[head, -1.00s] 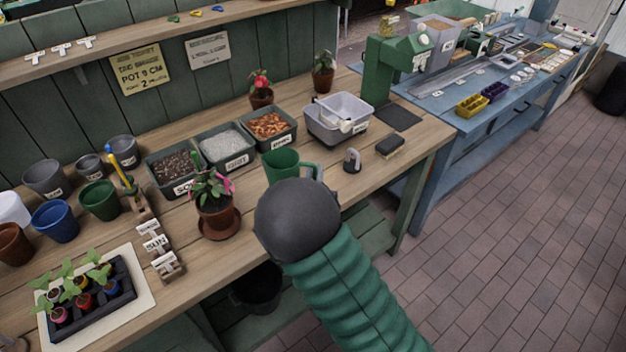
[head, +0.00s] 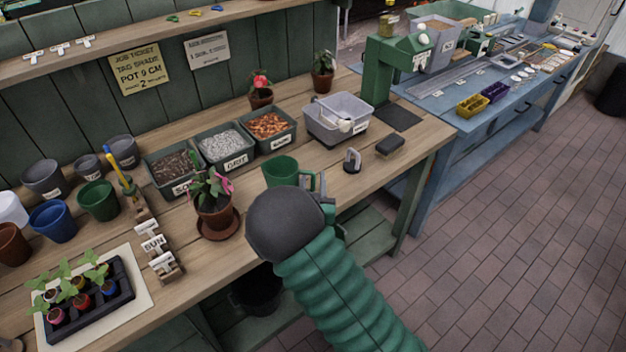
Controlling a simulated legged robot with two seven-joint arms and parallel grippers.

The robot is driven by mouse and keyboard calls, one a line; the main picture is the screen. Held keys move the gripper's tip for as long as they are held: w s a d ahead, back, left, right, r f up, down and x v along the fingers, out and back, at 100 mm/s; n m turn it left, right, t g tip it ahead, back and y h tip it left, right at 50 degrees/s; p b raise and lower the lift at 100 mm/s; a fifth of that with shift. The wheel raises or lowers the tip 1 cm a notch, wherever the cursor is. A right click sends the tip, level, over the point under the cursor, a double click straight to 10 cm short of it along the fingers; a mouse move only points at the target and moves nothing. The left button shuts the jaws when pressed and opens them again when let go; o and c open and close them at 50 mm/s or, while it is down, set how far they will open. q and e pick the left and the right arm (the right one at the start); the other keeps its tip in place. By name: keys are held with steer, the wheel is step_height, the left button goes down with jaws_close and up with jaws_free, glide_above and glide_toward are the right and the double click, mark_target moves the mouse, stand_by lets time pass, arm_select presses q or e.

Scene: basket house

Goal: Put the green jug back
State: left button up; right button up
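The green jug (head: 281,171) stands upright on the wooden bench, in front of the tubs, with its handle on its right side. My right arm comes in from the bottom, and its dark round wrist hides the lower front of the jug. Only a small part of my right gripper (head: 327,203) shows past the wrist, close to the jug's handle. Its fingers are mostly hidden, so I cannot tell whether they are open, or whether they touch the handle. My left gripper is not in view.
A potted plant (head: 213,205) on a saucer stands left of the jug. Labelled tubs (head: 222,146) stand behind it. A grey bin (head: 338,118), a small weight-like object (head: 352,160) and a dark brush (head: 390,146) lie to the right. The bench's front edge is close to my wrist.

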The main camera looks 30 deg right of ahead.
steer(key=shift+a+r, duration=0.1)
steer(key=shift+r, duration=0.15)
steer(key=v, duration=1.2)
steer(key=shift+s+f, duration=0.1)
steer(key=shift+f, duration=0.1)
